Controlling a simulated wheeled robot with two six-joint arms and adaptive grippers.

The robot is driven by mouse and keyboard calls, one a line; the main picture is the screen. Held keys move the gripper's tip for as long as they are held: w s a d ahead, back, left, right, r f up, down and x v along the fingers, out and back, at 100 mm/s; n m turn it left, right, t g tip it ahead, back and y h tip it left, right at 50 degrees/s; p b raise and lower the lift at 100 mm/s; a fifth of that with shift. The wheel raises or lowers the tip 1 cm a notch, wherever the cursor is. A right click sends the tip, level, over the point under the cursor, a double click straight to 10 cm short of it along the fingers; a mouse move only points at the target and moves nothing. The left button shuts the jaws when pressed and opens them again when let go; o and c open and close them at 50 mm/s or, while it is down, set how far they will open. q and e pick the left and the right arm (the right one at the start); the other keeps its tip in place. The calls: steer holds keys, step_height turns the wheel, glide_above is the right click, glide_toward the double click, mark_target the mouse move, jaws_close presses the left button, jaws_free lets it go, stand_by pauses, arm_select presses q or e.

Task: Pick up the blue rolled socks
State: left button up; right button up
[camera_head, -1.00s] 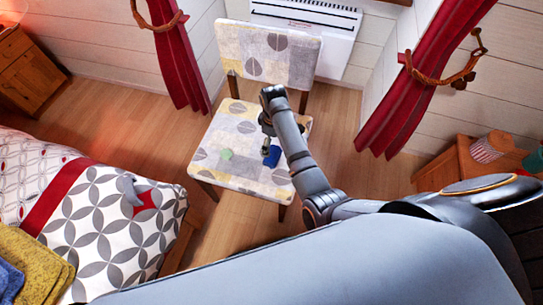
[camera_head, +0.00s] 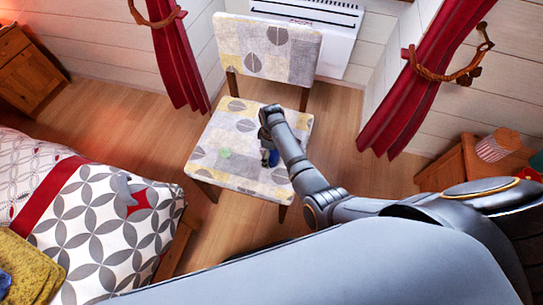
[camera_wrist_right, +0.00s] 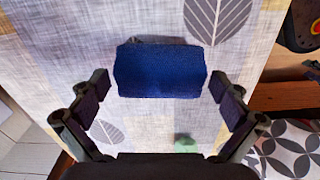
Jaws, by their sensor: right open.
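The blue rolled socks (camera_wrist_right: 160,72) lie on the patterned chair seat (camera_head: 240,128). In the head view only a small blue part of the socks (camera_head: 274,158) shows beside my right gripper (camera_head: 268,153). In the right wrist view my right gripper (camera_wrist_right: 159,84) is open, with one finger on each side of the roll. A gap shows between the socks and each finger, so it holds nothing. I cannot tell the exact height of the fingertips over the seat. My left gripper is in neither view.
A small green item (camera_head: 224,153) lies on the seat left of the socks. The chair's backrest (camera_head: 267,48) rises behind. A bed (camera_head: 95,225) stands at left, a wooden cabinet (camera_head: 460,165) at right. Bare floor (camera_head: 120,110) lies between bed and wall.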

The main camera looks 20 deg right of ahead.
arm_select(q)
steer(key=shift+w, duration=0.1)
arm_select(e)
steer(key=shift+f, duration=0.1)
steer(key=shift+c, duration=0.3)
steer(key=c, duration=1)
